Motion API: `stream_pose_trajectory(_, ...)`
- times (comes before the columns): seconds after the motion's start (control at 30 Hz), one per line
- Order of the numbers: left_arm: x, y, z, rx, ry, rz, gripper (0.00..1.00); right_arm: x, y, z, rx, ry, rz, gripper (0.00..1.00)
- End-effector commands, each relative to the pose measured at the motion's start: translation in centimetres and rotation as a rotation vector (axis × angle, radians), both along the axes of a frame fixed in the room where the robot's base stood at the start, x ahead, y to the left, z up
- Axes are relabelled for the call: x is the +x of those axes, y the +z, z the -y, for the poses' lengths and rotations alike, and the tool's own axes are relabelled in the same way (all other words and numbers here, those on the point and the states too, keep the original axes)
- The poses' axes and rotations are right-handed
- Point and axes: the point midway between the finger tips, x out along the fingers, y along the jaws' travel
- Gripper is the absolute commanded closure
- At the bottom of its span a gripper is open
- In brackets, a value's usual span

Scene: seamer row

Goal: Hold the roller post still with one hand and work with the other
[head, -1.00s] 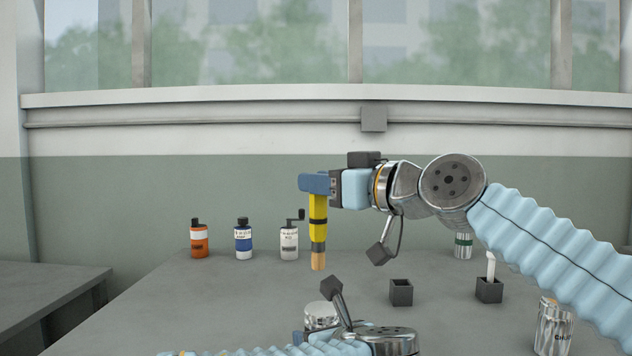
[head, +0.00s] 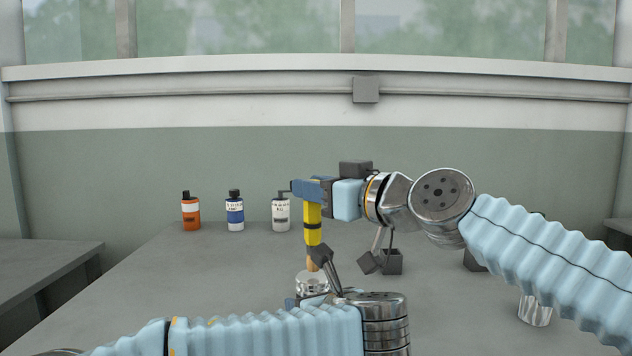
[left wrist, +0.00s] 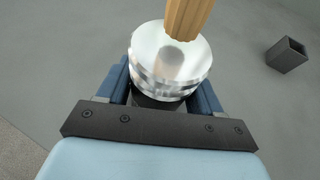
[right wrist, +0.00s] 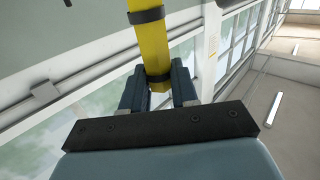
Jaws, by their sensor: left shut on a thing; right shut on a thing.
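The roller post (head: 311,285) is a shiny metal cylinder with a bright flat top. My left gripper (left wrist: 162,90) is shut around it, one blue finger on each side. My right gripper (head: 310,188) is shut on a yellow tool (head: 313,226) with black bands and a wood-coloured tip, held upright. The tool's tip (left wrist: 188,18) hangs over the post's top in the left wrist view, seemingly just above it, with its reflection in the metal. Part of my left arm hides the post's lower part in the head view.
Orange (head: 191,213), blue-and-white (head: 235,213) and white (head: 281,213) bottles stand at the back left of the table. A dark square holder (head: 393,262) stands behind my right wrist. A metal can (head: 535,310) is at the right, partly hidden by my arm.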

Motion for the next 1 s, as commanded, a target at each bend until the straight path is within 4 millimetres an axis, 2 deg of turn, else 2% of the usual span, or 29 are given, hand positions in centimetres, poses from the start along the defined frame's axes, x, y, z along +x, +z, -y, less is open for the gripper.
stream_pose_trajectory(1.0, -0.01, 0.04, 0.0, 0.0, 0.0, 0.001, 0.69, 0.0, -0.86, 0.0, 0.0, 0.001, 0.0, 1.0)
